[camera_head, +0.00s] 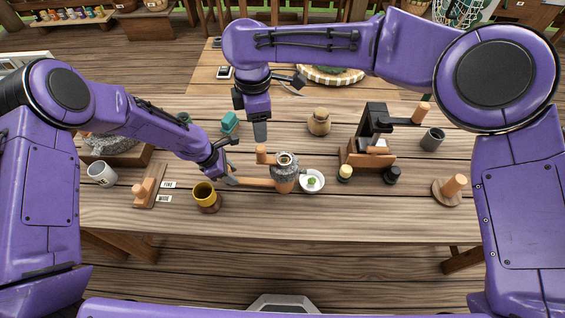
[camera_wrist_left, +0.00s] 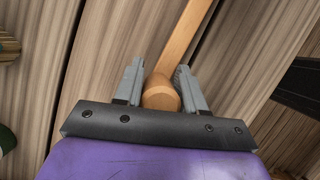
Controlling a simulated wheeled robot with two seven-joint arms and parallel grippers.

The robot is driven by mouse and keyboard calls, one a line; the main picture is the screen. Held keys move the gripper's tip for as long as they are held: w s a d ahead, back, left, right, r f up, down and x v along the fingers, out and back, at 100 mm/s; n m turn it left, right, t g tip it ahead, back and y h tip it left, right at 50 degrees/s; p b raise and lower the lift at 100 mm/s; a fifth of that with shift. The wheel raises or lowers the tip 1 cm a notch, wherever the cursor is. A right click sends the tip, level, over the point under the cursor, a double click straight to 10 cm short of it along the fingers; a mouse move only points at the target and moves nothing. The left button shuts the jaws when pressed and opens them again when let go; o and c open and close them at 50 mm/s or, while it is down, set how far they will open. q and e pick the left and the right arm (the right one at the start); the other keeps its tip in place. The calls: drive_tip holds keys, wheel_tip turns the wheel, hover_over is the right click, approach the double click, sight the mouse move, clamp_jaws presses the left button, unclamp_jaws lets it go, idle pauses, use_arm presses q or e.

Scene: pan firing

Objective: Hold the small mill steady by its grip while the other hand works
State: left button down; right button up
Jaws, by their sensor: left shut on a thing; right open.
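The small mill (camera_head: 285,174) has a grey stone body on a wooden base, an open top with something in it, and a wooden crank knob (camera_head: 264,155) at its upper left. Its wooden grip (camera_head: 254,182) sticks out to the left. My left gripper (camera_head: 228,177) is shut on the end of this grip. In the left wrist view the grip (camera_wrist_left: 178,58) runs upward from between the two grey fingers. My right gripper (camera_head: 260,130) is open, points down just above and behind the crank knob, and looks apart from it. Its fingers overlap in this view.
A white plate (camera_head: 320,184) with a green bit lies right of the mill. A brown jar (camera_head: 318,123) is behind, and a wooden device (camera_head: 369,155) stands at right. The front table strip is clear.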

sight(261, 147)
wheel_tip(261, 147, down, 11)
drive_tip(key=shift+f, duration=0.15)
idle(0.4)
clamp_jaws()
